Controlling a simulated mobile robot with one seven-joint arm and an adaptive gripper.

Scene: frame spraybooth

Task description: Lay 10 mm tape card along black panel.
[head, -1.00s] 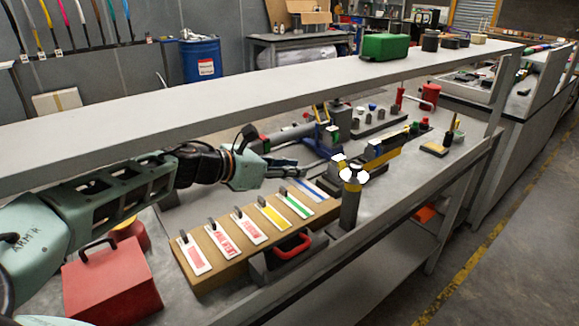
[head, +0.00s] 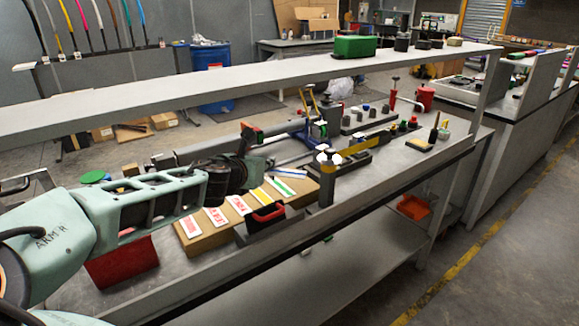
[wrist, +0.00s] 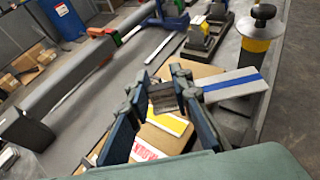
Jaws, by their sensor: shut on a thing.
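Several striped white tape cards lie in a row on a brown box (head: 196,246): red-printed ones (head: 216,218), a yellow-striped one (head: 261,196) and a green-striped one (head: 283,187). My gripper (wrist: 165,92) is shut on a dark upright tab in the wrist view. A blue-striped card (wrist: 231,84) extends right from beside the fingers, and the tab appears to belong to it. The yellow-striped card (wrist: 168,123) lies below the fingers. I cannot tell which card is 10 mm, nor pick out the black panel surely.
A grey shelf (head: 190,92) runs above the bench behind my arm. A dark block (wrist: 25,128) stands left in the wrist view.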

